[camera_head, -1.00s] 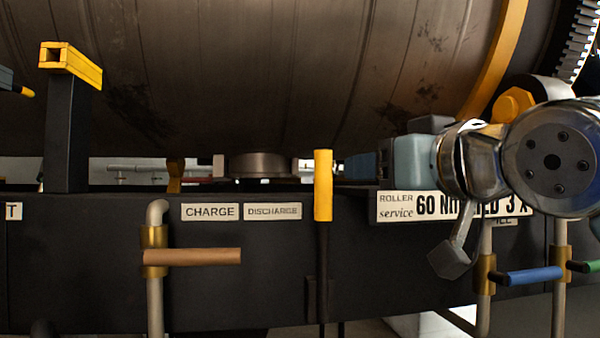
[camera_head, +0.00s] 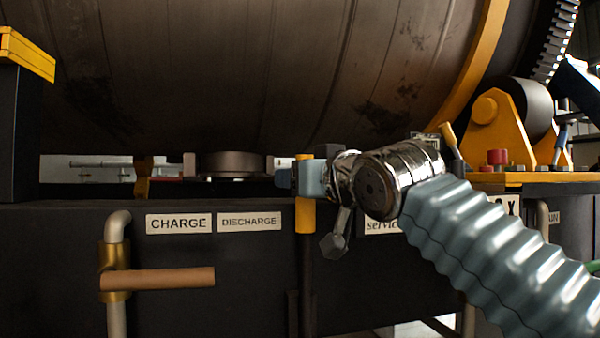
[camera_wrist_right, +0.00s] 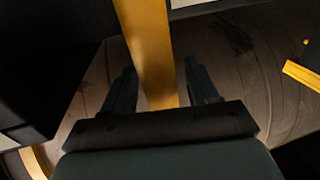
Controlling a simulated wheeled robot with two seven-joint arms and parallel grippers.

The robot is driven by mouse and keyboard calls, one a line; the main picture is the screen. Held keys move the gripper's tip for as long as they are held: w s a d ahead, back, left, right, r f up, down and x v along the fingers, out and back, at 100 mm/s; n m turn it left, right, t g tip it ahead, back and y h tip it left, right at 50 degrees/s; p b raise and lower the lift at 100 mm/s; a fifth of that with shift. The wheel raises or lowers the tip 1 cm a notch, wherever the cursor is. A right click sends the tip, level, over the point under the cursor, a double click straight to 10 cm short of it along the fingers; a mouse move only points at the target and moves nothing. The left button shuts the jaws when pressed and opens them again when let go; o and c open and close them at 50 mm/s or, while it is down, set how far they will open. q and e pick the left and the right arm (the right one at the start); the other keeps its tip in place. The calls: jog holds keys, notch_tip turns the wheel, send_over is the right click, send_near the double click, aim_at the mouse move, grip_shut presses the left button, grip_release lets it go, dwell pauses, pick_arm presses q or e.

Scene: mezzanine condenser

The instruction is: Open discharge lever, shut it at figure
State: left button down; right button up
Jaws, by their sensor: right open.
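A lever with a yellow grip (camera_head: 305,216) stands upright on a dark stem in front of the dark beam, just right of the DISCHARGE plate (camera_head: 249,222). My right gripper (camera_head: 288,179) is at the upper part of this grip and hides some of it. In the right wrist view the yellow grip (camera_wrist_right: 147,45) runs between the two fingers of my right gripper (camera_wrist_right: 160,72). The fingers are open, with a gap visible on both sides of the grip. My left gripper is out of view. No readable figure or gauge shows.
A pipe with a brown handle (camera_head: 160,279) stands left, below the CHARGE plate (camera_head: 179,224). A yellow-capped dark post (camera_head: 28,55) is at the left edge. The large drum (camera_head: 240,75) spans above. A yellow roller bracket (camera_head: 490,115) stands at right.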

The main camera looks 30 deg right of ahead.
jog(key=shift+w, duration=0.55)
grip_shut()
jog(key=s+a+f+n+t+b, duration=0.1)
jog(key=s+t+b, duration=0.3)
jog(key=s+b, duration=0.5)
jog(key=a+b, duration=0.1)
jog(key=b, duration=0.2)
jog(key=shift+s+a+f+t+b, duration=0.15)
jog(key=shift+s+f+t+b, duration=0.1)
jog(key=shift+s+t+b, duration=0.15)
grip_release()
